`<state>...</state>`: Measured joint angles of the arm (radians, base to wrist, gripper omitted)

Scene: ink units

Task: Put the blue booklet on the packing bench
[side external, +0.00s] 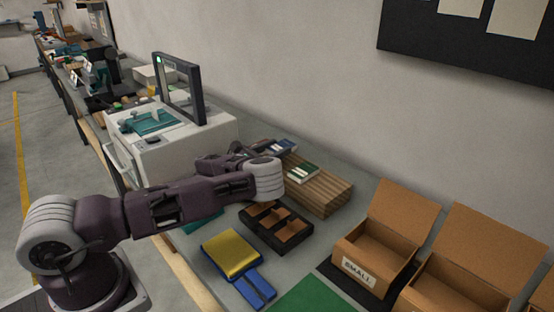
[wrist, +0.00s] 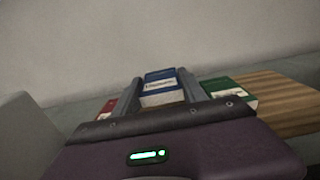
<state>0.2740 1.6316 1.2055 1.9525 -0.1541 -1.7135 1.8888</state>
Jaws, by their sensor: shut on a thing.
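The blue booklet (wrist: 158,86), with a white label band, is between my gripper's fingers (wrist: 160,96) in the wrist view. In the side external view the blue booklet (side external: 282,147) shows at the end of my gripper (side external: 268,152), above or beside the far end of a slatted wooden block; I cannot tell if it touches the block. My gripper is shut on it. The grey bench top (side external: 345,180) runs along the wall under the block and the boxes. My wrist hides part of the area around the booklet.
A green booklet (side external: 302,172) lies on the wooden block (side external: 325,194). A red booklet (wrist: 107,110) shows in the wrist view. A dark divided tray (side external: 275,228), a yellow-and-blue item (side external: 233,255), a green mat (side external: 312,297), open cardboard boxes (side external: 375,248) and a white machine (side external: 175,150) stand around.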

